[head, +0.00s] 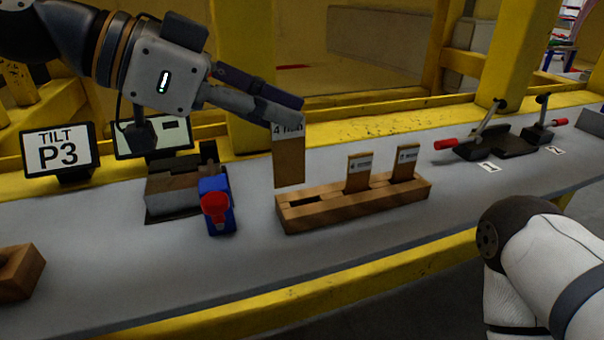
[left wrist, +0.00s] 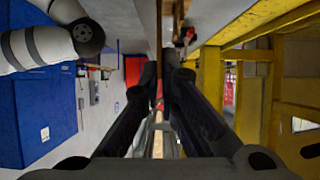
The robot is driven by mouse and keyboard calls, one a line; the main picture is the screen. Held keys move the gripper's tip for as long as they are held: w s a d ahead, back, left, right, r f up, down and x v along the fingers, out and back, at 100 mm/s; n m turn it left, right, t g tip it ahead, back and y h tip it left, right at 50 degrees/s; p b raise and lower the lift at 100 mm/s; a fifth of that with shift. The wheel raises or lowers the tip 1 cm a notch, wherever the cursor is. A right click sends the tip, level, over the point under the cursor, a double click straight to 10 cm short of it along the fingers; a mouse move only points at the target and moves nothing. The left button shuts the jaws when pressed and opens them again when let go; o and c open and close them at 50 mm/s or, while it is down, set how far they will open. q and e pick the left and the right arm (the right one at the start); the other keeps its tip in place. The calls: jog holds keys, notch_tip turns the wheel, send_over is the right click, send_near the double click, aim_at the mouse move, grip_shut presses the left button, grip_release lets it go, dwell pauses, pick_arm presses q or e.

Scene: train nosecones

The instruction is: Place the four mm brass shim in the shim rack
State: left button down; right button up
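The brass shim (head: 289,165), a flat upright plate whose label reads 4 mm, hangs from my left gripper (head: 292,112). The fingers are shut on its top end and partly cover the label. In the left wrist view the fingertips (left wrist: 159,72) close on the thin plate seen edge-on. The wooden shim rack (head: 350,209) stands on the bench just below. Its left slot is empty, and two other shims stand upright in its middle and right slots. The shim's lower edge appears near the rack's back left edge; I cannot tell the exact gap. My right gripper is out of view.
A blue clamp-like tool with a red knob (head: 215,208) stands left of the rack. A sign reading TILT P3 (head: 58,151) is farther left. Red-handled toggle clamps (head: 485,140) sit to the right. A wooden block (head: 20,272) lies at front left.

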aim_at(297, 162)
pick_arm(q)
jog(key=w+f, duration=0.1)
jog(key=w+d+f, duration=0.1)
jog(key=f, duration=0.1)
jog(key=w+d+f, duration=0.1)
jog(key=w+f, duration=0.1)
jog(key=shift+f+b, duration=0.1)
jog(key=shift+b, duration=0.2)
jog(key=shift+w+f, duration=0.15)
jog(key=shift+f, duration=1.55)
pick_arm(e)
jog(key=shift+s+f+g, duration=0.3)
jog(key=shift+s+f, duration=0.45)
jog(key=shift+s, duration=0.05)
pick_arm(q)
jog(key=shift+d+f, duration=0.1)
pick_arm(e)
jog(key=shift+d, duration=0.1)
pick_arm(q)
jog(key=shift+f, duration=0.15)
jog(key=c, duration=1.8)
grip_release()
